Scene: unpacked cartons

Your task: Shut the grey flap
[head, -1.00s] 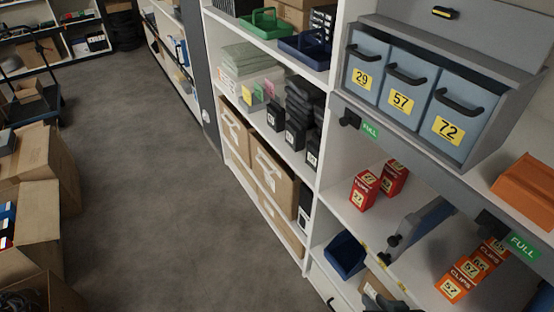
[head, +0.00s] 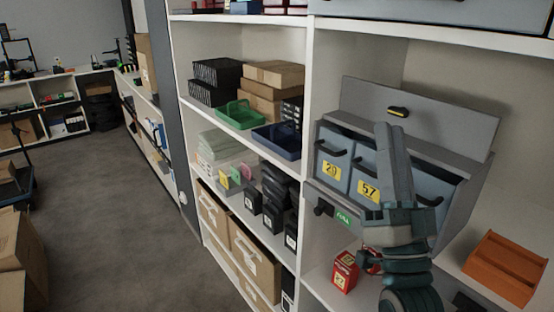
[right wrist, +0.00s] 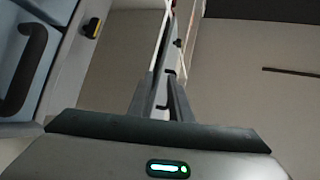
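The grey flap (head: 455,121) stands raised at the top of the grey cabinet on the right-hand shelf, with a yellow-and-black handle (head: 398,112). My right gripper (head: 388,128) points upward in front of the cabinet, overlapping the flap's lower part in the picture. I see no contact. In the right wrist view its fingers (right wrist: 161,90) are apart and empty, with the flap (right wrist: 75,65) at left. My left gripper is out of view.
A red box (head: 344,276) stands on the shelf below the cabinet, close to my right arm. An orange tray (head: 505,265) lies right of the cabinet. A shelf board runs above the flap. The floor (head: 110,210) at left is open.

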